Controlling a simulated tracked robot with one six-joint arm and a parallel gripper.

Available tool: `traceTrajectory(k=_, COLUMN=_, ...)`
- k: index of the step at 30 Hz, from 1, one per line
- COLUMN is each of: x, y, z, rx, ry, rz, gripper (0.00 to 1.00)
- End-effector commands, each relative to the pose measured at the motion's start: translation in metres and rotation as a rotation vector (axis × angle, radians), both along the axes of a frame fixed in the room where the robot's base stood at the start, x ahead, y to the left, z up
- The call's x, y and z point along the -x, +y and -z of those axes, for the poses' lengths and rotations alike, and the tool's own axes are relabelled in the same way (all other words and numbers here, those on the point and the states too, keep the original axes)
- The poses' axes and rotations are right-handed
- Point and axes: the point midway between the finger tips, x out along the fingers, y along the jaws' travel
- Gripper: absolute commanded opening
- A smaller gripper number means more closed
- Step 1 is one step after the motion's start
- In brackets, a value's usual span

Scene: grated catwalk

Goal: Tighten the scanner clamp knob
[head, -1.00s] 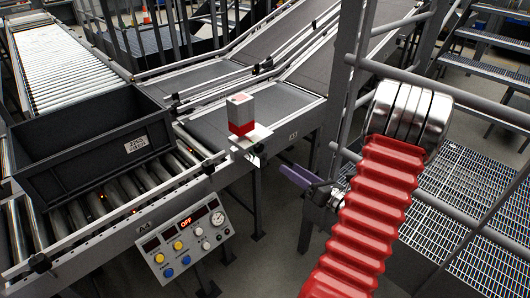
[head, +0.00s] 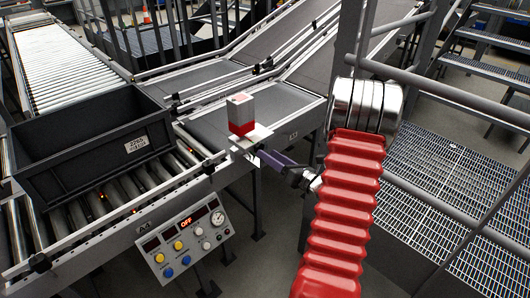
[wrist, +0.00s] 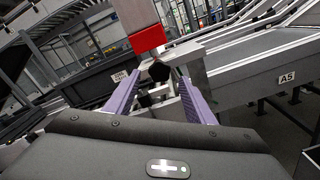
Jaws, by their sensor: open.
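The scanner (head: 241,114), a grey box with a red lower part, stands on a pale bracket (head: 251,137) at the conveyor's side. Its red part also shows at the top of the wrist view (wrist: 148,40). The black clamp knob (wrist: 159,71) sits just below the scanner in the wrist view. My gripper (wrist: 159,75) is open, its two purple fingers reaching toward the knob from either side. In the picture the knob lies between the fingertips, with gaps on both sides; I cannot tell its depth relative to them. In the head view my gripper (head: 262,153) is just below the bracket.
A dark grey crate (head: 90,148) sits on the roller conveyor at left. A control panel (head: 185,243) with buttons and a lit red "OFF" hangs below it. Grey railings (head: 455,92) and grated flooring (head: 440,185) lie to the right of my red-sleeved arm.

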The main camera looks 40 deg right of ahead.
Motion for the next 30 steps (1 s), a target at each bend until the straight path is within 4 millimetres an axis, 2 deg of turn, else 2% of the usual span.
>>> traceTrajectory(k=3, x=-0.018, y=0.001, z=0.000, rx=0.001, ry=0.001, rz=-0.003, gripper=0.49)
traceTrajectory(k=7, x=-0.030, y=0.001, z=0.000, rx=0.001, ry=-0.001, rz=-0.001, gripper=0.49)
traceTrajectory(k=19, x=-0.035, y=0.001, z=0.000, rx=0.000, ry=0.000, rz=0.001, gripper=0.49)
traceTrajectory(k=30, x=-0.035, y=0.000, z=0.000, rx=0.000, ry=0.000, rz=0.002, gripper=0.23)
